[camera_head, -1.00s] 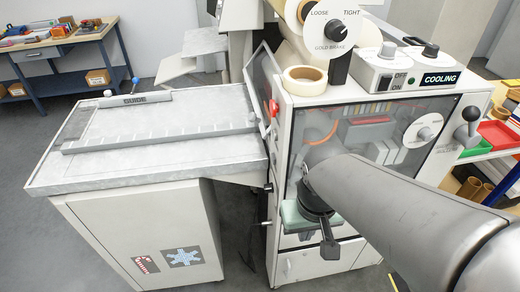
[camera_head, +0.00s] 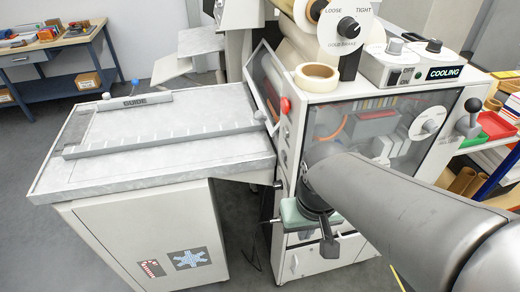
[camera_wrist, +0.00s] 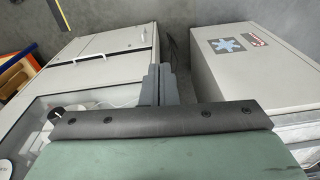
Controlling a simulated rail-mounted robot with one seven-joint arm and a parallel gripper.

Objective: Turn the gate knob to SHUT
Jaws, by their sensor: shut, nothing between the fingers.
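No label reading GATE or SHUT is legible, so I cannot tell for sure which control is the gate knob. A pale round dial with a knob (camera_head: 430,126) sits on the right of the machine's clear front panel, its marks too small to read. My arm crosses in front of that panel, left of the dial. The green body of my gripper (camera_head: 291,214) hangs low before the machine's front. In the wrist view my gripper (camera_wrist: 160,75) is shut and empty, its dark fingers together, pointing toward the floor gap between machine and cabinet.
On the machine top stand a LOOSE/TIGHT gold brake knob (camera_head: 348,28), a tape roll (camera_head: 317,77) and a cooling box (camera_head: 405,68). A black-ball lever (camera_head: 472,106) is at the right side, a red button (camera_head: 285,105) at the left. A guide table (camera_head: 150,185) stands left.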

